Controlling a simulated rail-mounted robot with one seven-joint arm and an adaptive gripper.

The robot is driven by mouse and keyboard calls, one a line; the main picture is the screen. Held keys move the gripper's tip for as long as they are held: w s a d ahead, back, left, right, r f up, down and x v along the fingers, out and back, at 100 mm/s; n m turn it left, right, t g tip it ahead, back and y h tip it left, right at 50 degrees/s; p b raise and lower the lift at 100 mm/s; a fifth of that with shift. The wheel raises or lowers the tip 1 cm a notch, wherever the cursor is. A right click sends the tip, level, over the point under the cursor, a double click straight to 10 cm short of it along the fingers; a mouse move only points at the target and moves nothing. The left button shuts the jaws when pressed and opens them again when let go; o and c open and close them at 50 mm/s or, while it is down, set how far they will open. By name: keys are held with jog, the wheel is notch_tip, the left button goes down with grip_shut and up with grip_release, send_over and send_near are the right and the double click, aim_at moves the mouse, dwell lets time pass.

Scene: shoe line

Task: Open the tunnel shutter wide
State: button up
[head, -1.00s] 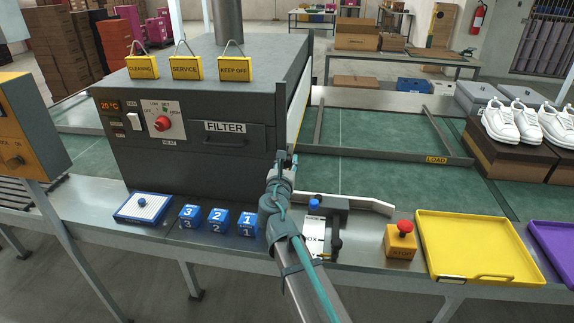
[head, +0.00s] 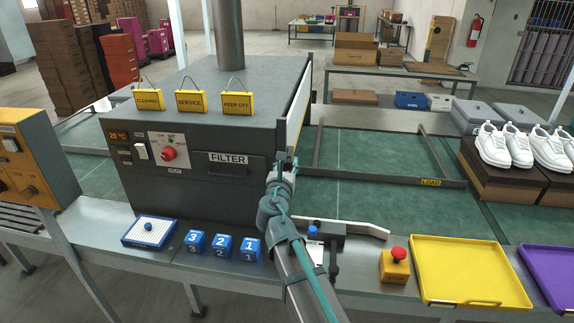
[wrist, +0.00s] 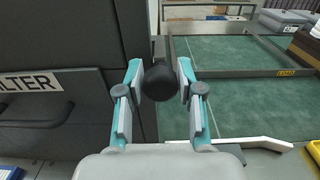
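The oven-like tunnel (head: 160,185) is a dark grey box left of centre in the head view. The shutter (head: 298,105) shows as a white, dark-edged panel along the box's right side, seen nearly edge-on. My gripper (head: 282,165) is at the front lower edge of the shutter, near the box's front right corner.
A green belt (head: 385,150) with a dark frame lies to the right of the tunnel. On the front ledge are numbered blue blocks (head: 222,247), a red stop button (head: 399,255) and a yellow tray (head: 425,245). White shoes (head: 492,147) stand on boxes at right.

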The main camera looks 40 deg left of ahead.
jog(key=o, duration=0.3)
jog(key=v, duration=1.2)
